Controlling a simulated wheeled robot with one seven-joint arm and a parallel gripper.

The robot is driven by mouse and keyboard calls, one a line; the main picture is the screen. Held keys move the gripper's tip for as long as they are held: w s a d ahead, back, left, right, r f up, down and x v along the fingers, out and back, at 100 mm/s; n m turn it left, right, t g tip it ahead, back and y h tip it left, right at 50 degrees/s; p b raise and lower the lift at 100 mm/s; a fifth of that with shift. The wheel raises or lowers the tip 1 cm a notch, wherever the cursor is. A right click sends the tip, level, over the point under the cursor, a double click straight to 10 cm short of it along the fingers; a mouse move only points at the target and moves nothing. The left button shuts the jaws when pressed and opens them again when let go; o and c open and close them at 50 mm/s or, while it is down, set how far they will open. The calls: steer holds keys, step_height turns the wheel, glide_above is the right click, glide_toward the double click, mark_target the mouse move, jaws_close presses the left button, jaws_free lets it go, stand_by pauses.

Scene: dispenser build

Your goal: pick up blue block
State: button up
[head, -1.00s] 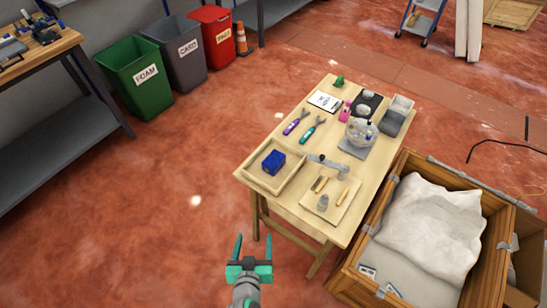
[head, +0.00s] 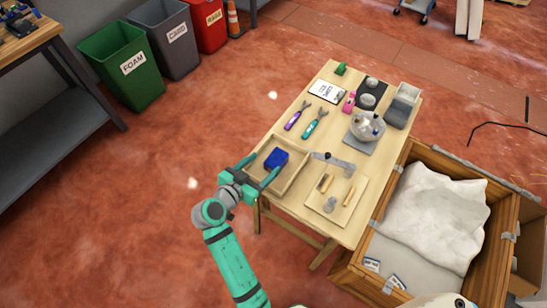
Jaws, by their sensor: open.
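The blue block (head: 276,160) lies in a shallow wooden tray (head: 291,181) at the near left corner of the wooden table. My gripper (head: 268,170) is open, its two teal fingers pointing up and right over the tray's left side, toward the block. The fingers look empty. I cannot tell from this view how high they are above the tray or whether they touch the block.
A grey metal bracket (head: 333,161) and a board with small wooden pieces (head: 338,198) are right of the tray. Purple (head: 297,115) and teal tools (head: 315,123) lie behind. A wooden crate (head: 359,282) stands right of the table.

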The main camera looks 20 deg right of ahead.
mark_target(277, 157)
steer(key=d, duration=0.1)
steer(key=d+f, duration=0.1)
steer(key=shift+d, duration=0.3)
steer(key=shift+x, duration=2.45)
steer(key=c, duration=1.7)
steer(key=shift+o, duration=0.2)
steer(key=shift+r, duration=0.1)
